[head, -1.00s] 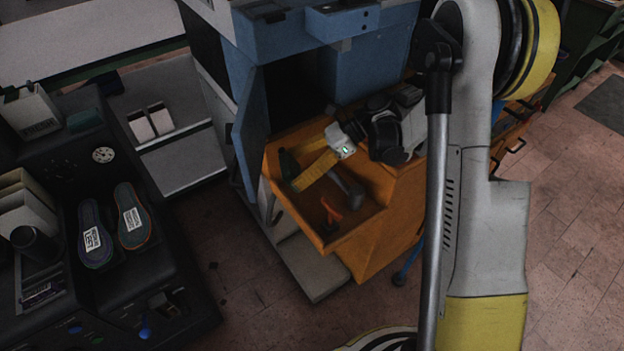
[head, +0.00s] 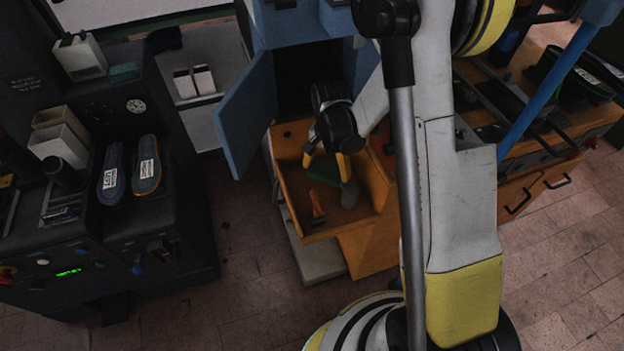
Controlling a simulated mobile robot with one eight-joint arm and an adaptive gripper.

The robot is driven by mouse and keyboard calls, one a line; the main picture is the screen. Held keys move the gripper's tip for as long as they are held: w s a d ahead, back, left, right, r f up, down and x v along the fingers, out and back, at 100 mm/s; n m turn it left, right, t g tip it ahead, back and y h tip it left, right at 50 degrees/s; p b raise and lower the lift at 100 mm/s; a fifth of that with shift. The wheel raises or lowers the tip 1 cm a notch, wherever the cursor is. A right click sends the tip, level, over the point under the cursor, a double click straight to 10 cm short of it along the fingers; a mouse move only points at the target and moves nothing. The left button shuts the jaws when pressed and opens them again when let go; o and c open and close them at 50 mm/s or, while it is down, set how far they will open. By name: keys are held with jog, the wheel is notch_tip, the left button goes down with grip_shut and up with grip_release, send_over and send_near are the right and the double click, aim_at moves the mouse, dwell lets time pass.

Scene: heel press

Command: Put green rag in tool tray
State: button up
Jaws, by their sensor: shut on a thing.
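The black gripper body and fingers hide part of the rag. I cannot tell whether the rag rests on the tray's floor. An orange-handled tool (head: 316,207) lies beside the rag at the left. A grey tool head (head: 349,195) is at the right.
A blue cabinet door (head: 245,115) stands open left of the tray. A black machine (head: 165,235) with two insoles (head: 147,165) is at the left. A bench with drawers (head: 540,190) is at the right. Bare floor lies in front.

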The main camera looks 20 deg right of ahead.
jog(key=b, duration=0.2)
send_over(309, 179)
notch_tip(309, 179, down, 4)
jog(key=shift+a+f, duration=0.1)
jog(key=shift+f, duration=0.05)
notch_tip(309, 179, down, 4)
jog(key=shift+b, duration=1.1)
jog(key=shift+c, duration=0.5)
jog(key=o, duration=0.9)
jog(key=shift+o, duration=0.2)
